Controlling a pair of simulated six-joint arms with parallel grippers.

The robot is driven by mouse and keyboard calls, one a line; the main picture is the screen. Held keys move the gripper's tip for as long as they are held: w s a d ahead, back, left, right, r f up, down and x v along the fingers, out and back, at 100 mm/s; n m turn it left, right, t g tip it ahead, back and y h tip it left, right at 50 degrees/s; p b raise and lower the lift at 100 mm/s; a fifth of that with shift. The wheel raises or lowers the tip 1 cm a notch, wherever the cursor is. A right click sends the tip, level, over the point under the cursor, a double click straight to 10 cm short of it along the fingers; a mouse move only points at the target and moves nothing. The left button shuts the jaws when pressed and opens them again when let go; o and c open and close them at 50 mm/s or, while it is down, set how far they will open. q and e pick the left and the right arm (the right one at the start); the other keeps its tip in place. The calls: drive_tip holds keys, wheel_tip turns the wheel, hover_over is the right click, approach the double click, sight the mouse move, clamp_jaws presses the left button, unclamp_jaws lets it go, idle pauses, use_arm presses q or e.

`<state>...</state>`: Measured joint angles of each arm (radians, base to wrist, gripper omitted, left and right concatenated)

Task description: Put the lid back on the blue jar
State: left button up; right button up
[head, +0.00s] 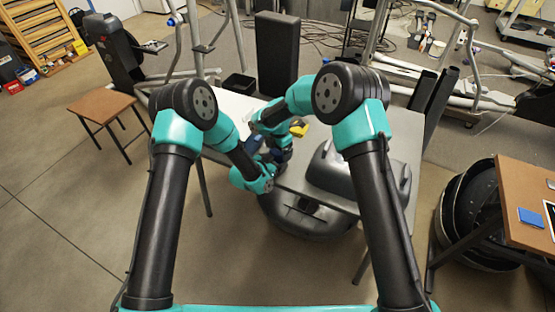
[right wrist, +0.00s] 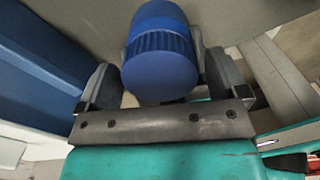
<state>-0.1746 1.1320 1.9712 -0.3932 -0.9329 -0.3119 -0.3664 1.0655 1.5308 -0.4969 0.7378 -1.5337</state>
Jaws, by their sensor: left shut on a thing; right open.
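A blue cylinder with a ribbed band, the blue jar (right wrist: 158,20) with what looks like its lid (right wrist: 160,75), fills the middle of the right wrist view. Its smooth round end faces the camera. I cannot see whether there is a gap between lid and jar. My right gripper (right wrist: 163,70) is open, with one finger on each side of the blue cylinder. In the head view my left gripper (head: 251,146) and the right one are close together at the table's near edge. The left is shut, apparently on the jar; its fingers and the contact are hidden there.
The table (head: 405,128) carries a grey moulded part (head: 345,178) at right and a small yellow object (head: 299,130) behind the grippers. A tall black column (head: 277,55) stands behind. A dark rounded object (head: 305,222) is below the near edge.

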drive_tip(key=c, duration=0.9)
drive_tip(key=shift+m, duration=1.7)
drive_tip(key=shift+c, duration=0.2)
drive_tip(key=o, duration=1)
drive_tip(key=shift+r, duration=0.1)
drive_tip(key=shift+r, duration=2.15)
drive_tip(key=shift+c, duration=0.3)
